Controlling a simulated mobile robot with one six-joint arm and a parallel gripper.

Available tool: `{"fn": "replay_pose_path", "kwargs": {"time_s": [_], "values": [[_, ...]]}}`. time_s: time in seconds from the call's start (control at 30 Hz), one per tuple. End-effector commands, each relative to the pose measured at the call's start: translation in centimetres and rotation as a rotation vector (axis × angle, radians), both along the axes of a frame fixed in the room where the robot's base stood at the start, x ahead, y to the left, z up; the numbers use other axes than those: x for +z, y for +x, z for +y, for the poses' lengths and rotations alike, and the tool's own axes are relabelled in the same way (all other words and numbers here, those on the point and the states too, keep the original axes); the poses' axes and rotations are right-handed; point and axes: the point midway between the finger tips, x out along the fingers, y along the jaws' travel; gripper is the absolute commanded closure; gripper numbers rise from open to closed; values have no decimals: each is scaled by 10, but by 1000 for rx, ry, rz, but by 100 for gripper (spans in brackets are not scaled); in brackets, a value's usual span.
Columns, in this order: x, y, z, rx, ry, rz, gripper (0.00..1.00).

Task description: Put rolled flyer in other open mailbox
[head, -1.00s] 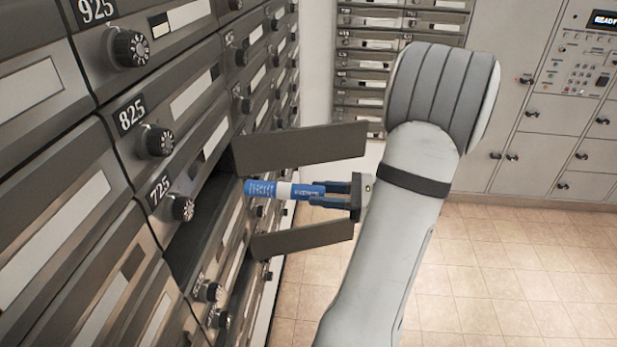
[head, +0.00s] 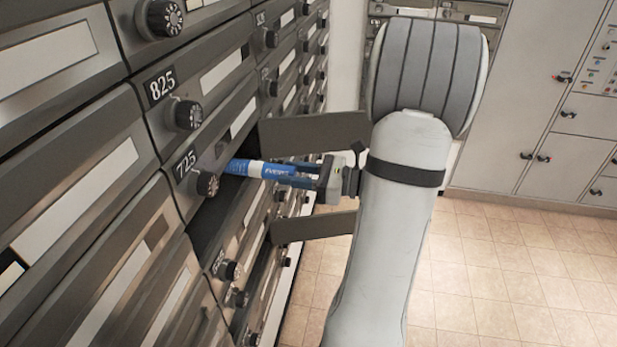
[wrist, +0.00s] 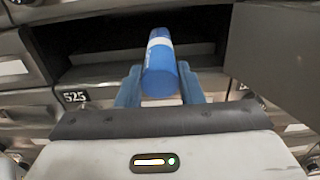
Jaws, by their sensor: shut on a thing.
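The rolled flyer (head: 248,168) is blue with a white band. My gripper (head: 296,179) is shut on its near end, and the flyer sticks out toward the mailbox wall. In the wrist view the flyer (wrist: 160,65) lies between the blue fingers (wrist: 160,88) and points at a dark open mailbox (wrist: 100,57). Two mailbox doors stand open in the head view: an upper door (head: 318,131) above the flyer and a lower door (head: 315,227) below it. A dark opening (head: 207,228) shows below the 725 dial. I cannot tell whether the flyer's tip is inside a compartment.
Closed mailboxes with dials, such as 825 (head: 188,114), fill the left wall. An open door (wrist: 280,50) stands close at the right in the wrist view. Grey lockers (head: 510,110) stand at the back right. The tiled floor (head: 500,275) is clear.

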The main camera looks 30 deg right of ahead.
Motion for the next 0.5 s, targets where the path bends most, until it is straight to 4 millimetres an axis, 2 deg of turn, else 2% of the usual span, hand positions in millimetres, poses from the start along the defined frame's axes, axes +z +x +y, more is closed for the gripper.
{"fn": "replay_pose_path", "kwargs": {"time_s": [0.5], "values": [[-2, 44, 46, 5, 0, 0, 88]]}}
